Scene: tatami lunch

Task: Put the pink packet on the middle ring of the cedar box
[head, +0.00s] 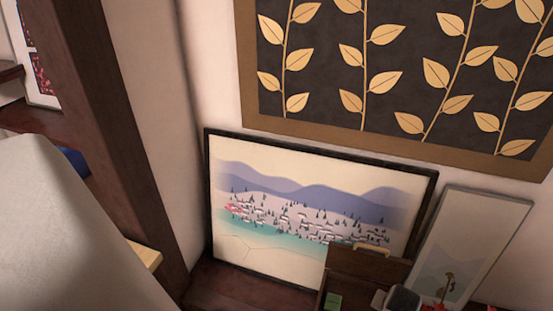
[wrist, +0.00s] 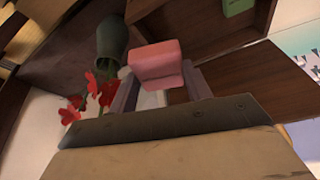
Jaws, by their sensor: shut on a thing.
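The pink packet (wrist: 157,60) is between the fingertips of my gripper (wrist: 160,76) in the wrist view. My gripper is shut on it and holds it out in front of the palm. A brown wooden box (head: 362,263) with a light handle shows at the lower right of the head view, and I take it for the cedar box. In the wrist view its brown wood (wrist: 255,80) lies to the right of the packet. A green packet (head: 333,300) is in the box, also at the top of the wrist view (wrist: 237,6). The middle ring cannot be made out.
A dark green vase (wrist: 112,42) with red flowers (wrist: 76,104) is left of the packet in the wrist view. Red flowers also show at the head view's bottom edge (head: 436,306). A landscape picture (head: 270,260) and a narrow panel (head: 465,240) lean against the wall behind the box.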

